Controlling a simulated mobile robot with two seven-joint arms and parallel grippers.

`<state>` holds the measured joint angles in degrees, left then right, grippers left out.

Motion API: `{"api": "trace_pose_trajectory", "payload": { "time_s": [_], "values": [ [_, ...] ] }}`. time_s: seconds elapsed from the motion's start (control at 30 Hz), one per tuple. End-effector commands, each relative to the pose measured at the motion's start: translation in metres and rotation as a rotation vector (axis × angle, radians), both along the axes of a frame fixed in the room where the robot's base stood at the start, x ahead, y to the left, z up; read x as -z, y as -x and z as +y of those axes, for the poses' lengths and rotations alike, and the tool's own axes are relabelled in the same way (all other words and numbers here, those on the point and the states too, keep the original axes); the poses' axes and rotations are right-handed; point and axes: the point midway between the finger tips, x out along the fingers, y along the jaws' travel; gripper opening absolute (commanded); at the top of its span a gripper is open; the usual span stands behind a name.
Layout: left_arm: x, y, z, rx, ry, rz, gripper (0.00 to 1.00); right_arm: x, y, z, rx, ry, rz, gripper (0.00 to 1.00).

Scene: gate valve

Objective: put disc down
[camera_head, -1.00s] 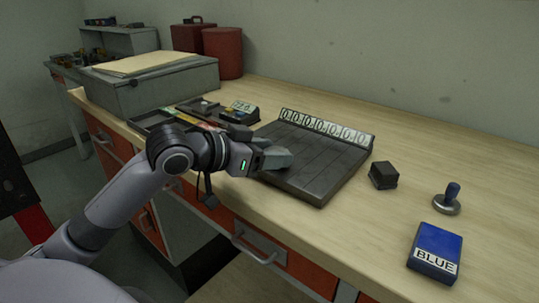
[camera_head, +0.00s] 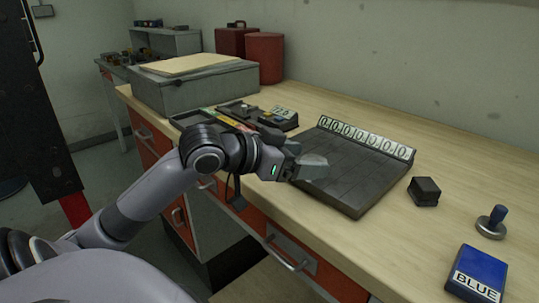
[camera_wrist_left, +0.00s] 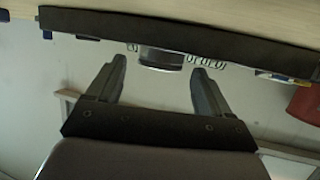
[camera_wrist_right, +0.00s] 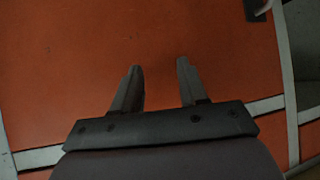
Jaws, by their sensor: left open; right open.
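My left gripper (camera_head: 302,170) is at the left front part of the black tray (camera_head: 362,165), which has a row of white number tags along its back edge. In the left wrist view, which looks upside down, its two fingers (camera_wrist_left: 160,70) are spread apart. A dark grey round disc (camera_wrist_left: 161,58) sits against the dark tray edge (camera_wrist_left: 200,40), between the fingertips, with a visible gap on each side. My right gripper (camera_wrist_right: 161,75) is open and empty in front of an orange panel (camera_wrist_right: 60,70).
On the wooden bench, a small black block (camera_head: 424,191), a blue-handled stamp (camera_head: 493,221) and a blue box marked BLUE (camera_head: 478,272) lie right of the tray. A grey case (camera_head: 195,88) and red canisters (camera_head: 264,58) stand behind left.

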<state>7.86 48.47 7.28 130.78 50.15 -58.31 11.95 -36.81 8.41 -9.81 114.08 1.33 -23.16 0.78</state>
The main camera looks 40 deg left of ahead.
Motion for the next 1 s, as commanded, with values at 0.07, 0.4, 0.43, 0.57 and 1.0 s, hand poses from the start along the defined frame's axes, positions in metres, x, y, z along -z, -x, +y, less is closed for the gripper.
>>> {"api": "trace_pose_trajectory", "payload": {
  "time_s": [0.07, 0.4, 0.43, 0.57, 1.0],
  "values": [
    [-0.002, 0.010, 0.003, 0.000, -0.005, 0.001, 0.81, 0.002, 0.000, 0.000, 0.001, 0.001, 0.000, 0.43],
    [-0.017, 0.047, 0.016, 0.001, -0.002, 0.001, 0.81, 0.002, -0.001, 0.000, 0.002, -0.002, 0.002, 0.43],
    [-0.018, 0.049, 0.017, 0.000, -0.001, 0.001, 0.81, 0.002, -0.001, 0.000, 0.002, -0.002, 0.001, 0.43],
    [-0.023, 0.062, 0.021, 0.000, -0.001, 0.002, 0.81, 0.002, -0.002, 0.001, 0.001, -0.004, -0.002, 0.43],
    [-0.034, 0.091, 0.032, 0.001, -0.002, 0.000, 0.81, 0.017, -0.001, 0.006, -0.004, -0.017, 0.011, 0.43]
  ]
}}
